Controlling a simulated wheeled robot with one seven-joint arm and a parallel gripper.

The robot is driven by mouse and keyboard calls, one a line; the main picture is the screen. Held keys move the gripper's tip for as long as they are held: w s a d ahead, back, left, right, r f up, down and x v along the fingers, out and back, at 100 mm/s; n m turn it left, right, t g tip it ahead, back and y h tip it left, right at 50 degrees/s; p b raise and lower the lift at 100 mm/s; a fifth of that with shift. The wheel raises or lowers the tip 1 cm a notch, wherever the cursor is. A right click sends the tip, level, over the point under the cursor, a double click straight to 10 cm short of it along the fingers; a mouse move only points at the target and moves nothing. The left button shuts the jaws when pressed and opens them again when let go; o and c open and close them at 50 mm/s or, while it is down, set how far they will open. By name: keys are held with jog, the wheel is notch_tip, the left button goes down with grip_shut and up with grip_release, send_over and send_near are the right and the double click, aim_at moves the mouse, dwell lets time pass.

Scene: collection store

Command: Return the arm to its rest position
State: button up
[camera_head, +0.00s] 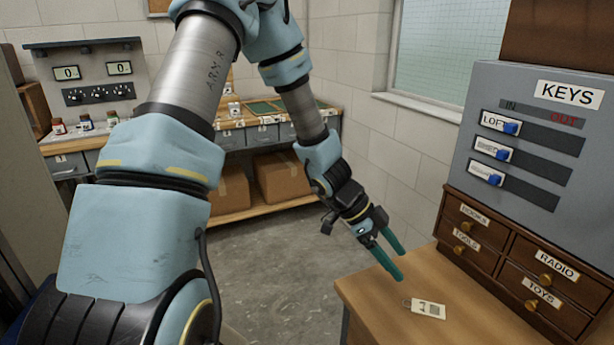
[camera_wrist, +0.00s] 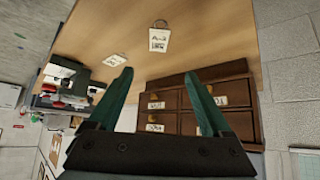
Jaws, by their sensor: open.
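My arm reaches out from the left, bent over the room, with my gripper (camera_head: 401,265) above the left edge of the wooden table (camera_head: 385,300). Its two green fingers are apart and nothing is between them. In the wrist view, my gripper (camera_wrist: 158,73) is also open and empty. A white paper tag (camera_head: 428,309) lies on the table, below and to the right of the fingertips. It also shows in the wrist view (camera_wrist: 159,40), beyond the fingertips.
A small brown drawer cabinet (camera_head: 502,250) stands on the table at right, under a grey KEYS panel (camera_head: 560,130) with blue sliders. A second tag (camera_wrist: 115,61) shows in the wrist view. A workbench (camera_head: 250,135) with cardboard boxes (camera_head: 283,175) underneath is behind. Grey floor (camera_head: 275,270) is clear.

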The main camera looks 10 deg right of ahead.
jog(key=w+a+r+n+t+y, duration=0.2)
jog(key=w+a+r+n+t, duration=0.15)
jog(key=w+a+n, duration=0.5)
jog(key=w+a+r+n+t+y, duration=0.25)
jog(key=w+a+t, duration=0.3)
jog(key=a, duration=0.55)
jog(key=s+a+r+n+g+y, duration=0.1)
jog(key=s+a+r+n, duration=0.1)
jog(key=s+a+n, duration=0.2)
jog(key=s+a+r+n+g+y, duration=0.1)
jog(key=s+a+r+n+g, duration=0.1)
jog(key=s+a+n, duration=0.2)
jog(key=a+n, duration=0.3)
jog(key=a, duration=0.3)
jog(key=shift+s+a+r+y, duration=0.2)
jog(key=shift+s+a+y, duration=0.1)
jog(key=shift+y, duration=0.05)
jog(key=shift+o, duration=1.2)
jog(key=shift+s+r+n, duration=0.1)
jog(key=shift+s+n, duration=0.3)
